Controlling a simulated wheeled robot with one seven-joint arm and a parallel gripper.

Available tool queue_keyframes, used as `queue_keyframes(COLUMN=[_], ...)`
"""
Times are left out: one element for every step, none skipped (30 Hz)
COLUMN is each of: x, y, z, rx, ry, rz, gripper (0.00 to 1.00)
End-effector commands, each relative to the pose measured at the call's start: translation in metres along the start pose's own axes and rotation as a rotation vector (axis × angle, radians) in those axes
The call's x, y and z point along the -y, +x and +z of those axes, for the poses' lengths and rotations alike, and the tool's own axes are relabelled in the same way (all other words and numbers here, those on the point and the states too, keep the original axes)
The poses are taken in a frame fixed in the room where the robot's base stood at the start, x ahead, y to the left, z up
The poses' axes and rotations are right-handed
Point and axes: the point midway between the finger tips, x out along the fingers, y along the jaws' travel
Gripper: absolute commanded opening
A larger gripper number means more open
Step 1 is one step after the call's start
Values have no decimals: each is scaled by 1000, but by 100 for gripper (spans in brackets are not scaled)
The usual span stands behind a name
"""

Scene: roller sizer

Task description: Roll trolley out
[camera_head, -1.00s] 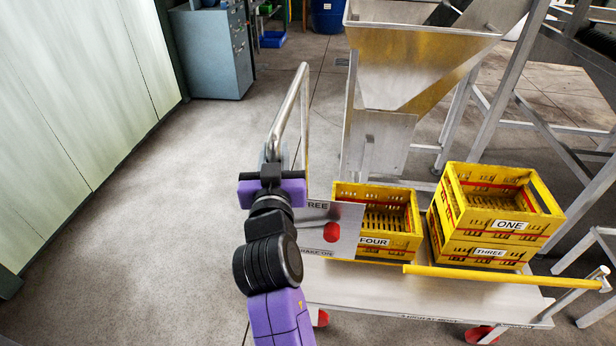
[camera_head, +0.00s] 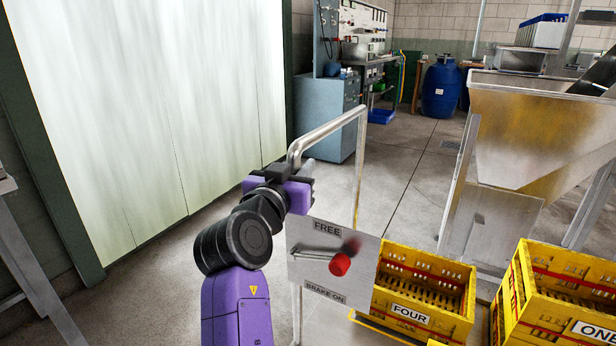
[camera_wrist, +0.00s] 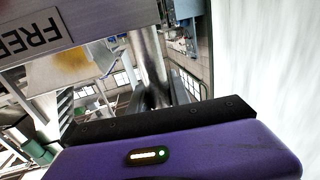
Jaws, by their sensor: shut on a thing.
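The trolley shows its silver tube handle (camera_head: 338,126) in the middle of the head view. My gripper (camera_head: 303,172) is shut on the handle near its left bend. The silver tube also shows in the wrist view (camera_wrist: 148,62), running down to the black finger edge. Below the gripper is the trolley's brake panel (camera_head: 312,278), marked FREE above and BRAKE ON below. Its lever points right, with the red knob (camera_head: 340,264) between the two labels; a blurred dark patch is beside it. Yellow crates FOUR (camera_head: 402,316) and ONE (camera_head: 548,335) stand on the trolley. Most of the deck is out of view.
A metal hopper (camera_head: 515,130) stands behind the crates on the right. A pale panelled wall (camera_head: 150,120) runs along the left. A grey-blue cabinet (camera_head: 322,110) and a blue barrel (camera_head: 440,88) are at the back. Bare floor lies between the handle and the hopper.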

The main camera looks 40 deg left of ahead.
Motion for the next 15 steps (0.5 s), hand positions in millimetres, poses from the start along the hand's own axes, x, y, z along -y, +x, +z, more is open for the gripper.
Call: queue_keyframes(x=[2, 2, 2, 2, 2, 2, 2, 2, 2, 2, 1, 1, 1, 1, 0], y=[-1, 0, 0, 0, 0, 0, 0, 0, 0, 0, 0, 0, 0, 0, 0], z=[1, 1, 1, 1, 1, 1, 1, 1, 1, 1, 1, 1, 1, 1, 1], rx=[2, 2, 2, 2, 2, 2, 3, 3, 3, 3, 3, 3, 2, 2, 2], ry=[-2, -2, -2, -1, -1, -1, -1, -1, -1, -1, -1, -1, -1, -1, -1], rz=[-3, -3, -2, -2, -2, -2, -2, -2, -2, -2, -2, -1, -1, -1, -1], gripper=[0, 0, 0, 0, 0, 0, 0, 0, 0, 29, 35, 43, 45, 45, 45])
